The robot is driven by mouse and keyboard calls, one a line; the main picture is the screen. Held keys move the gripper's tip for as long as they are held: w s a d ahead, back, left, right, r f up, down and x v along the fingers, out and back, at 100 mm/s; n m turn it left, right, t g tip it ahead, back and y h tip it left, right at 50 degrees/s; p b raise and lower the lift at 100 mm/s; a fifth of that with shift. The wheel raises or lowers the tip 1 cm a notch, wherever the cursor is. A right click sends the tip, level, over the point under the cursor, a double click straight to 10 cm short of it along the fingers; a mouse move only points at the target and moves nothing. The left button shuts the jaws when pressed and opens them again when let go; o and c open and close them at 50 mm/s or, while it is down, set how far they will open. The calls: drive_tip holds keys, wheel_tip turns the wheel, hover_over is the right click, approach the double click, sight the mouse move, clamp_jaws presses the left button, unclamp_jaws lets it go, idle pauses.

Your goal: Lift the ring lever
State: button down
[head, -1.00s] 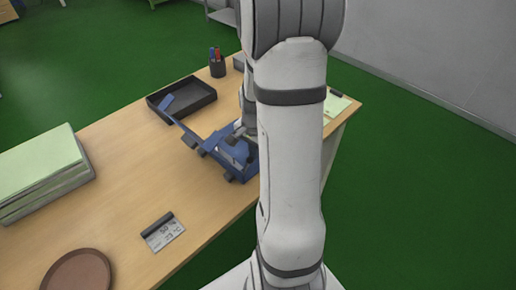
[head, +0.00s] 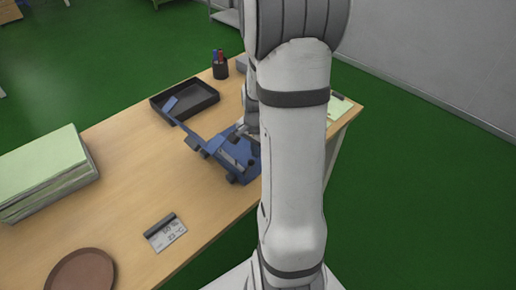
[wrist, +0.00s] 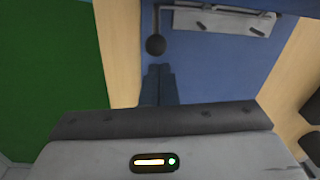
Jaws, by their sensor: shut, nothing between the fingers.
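A blue lever-arch file (head: 215,146) lies open on the table, partly hidden by my arm in the head view. In the wrist view its blue inner surface (wrist: 205,75) fills the middle. A metal ring mechanism (wrist: 225,20) is fixed to it at the top. The ring lever, with a dark round knob (wrist: 156,44), sticks out at the mechanism's left end. My gripper (wrist: 158,68) is shut and empty, its fingertips just below the knob in the picture. I cannot tell whether they touch it or how high they are above the file.
A black tray (head: 212,106) and a pen cup (head: 220,66) stand behind the file.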

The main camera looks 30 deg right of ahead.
drive_tip(key=shift+r, duration=0.15)
drive_tip(key=s+a+r+p, duration=0.1)
drive_tip(key=a+r+p, duration=0.3)
drive_tip(key=r+p, duration=0.2)
wheel_tip(320, 180, up, 3)
drive_tip(key=shift+s+f+p, duration=0.1)
drive_tip(key=shift+s+p, duration=0.05)
drive_tip(key=shift+p, duration=0.25)
